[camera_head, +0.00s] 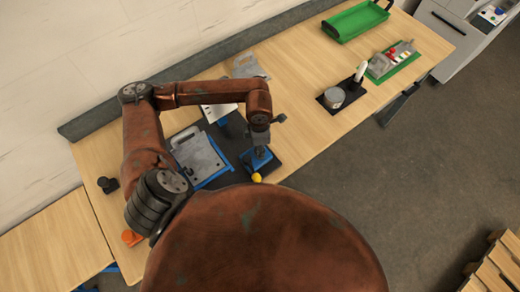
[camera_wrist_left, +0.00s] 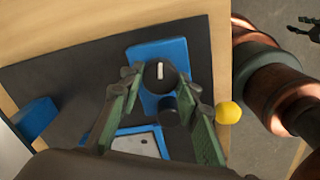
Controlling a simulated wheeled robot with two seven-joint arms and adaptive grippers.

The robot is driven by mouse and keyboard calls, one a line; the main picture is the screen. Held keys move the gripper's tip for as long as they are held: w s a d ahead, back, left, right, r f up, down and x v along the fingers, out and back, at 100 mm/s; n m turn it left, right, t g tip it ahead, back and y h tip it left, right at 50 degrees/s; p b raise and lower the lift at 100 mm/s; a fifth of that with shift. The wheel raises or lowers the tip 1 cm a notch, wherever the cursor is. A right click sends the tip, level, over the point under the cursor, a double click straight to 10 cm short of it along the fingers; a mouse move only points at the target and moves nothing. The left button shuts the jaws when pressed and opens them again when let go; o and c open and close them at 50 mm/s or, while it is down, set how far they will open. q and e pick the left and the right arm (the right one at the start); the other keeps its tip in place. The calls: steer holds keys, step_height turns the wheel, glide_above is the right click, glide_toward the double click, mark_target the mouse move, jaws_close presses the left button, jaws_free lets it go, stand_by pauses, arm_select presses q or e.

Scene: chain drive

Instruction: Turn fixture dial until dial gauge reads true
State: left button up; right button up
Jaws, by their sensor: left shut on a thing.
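The fixture dial (camera_wrist_left: 160,75) is a round black knob with a white pointer mark, on a blue base (camera_wrist_left: 143,53) in the left wrist view. The blue fixture (camera_head: 256,162) also shows in the head view. My left gripper (camera_head: 258,148) reaches down over it. In the left wrist view my left gripper (camera_wrist_left: 160,80) has its green-grey fingers on both sides of the dial, shut on it. The white mark runs roughly up and down there. I cannot make out a gauge face or reading. A dark shape at the upper right may be my right gripper (camera_wrist_left: 304,27); its jaws are unclear.
A yellow ball-shaped part (camera_head: 257,177) is beside the fixture. A blue-framed grey plate (camera_head: 199,155) lies on the black mat to the left. A grey can (camera_head: 334,97), green fixture board (camera_head: 394,61) and green tray (camera_head: 357,20) are farther along the table.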

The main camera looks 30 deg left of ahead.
arm_select(q)
steer(key=o, duration=1.2)
steer(key=shift+c, duration=0.2)
step_height(320, 180, up, 12)
steer(key=shift+d, duration=0.1)
stand_by(0.3)
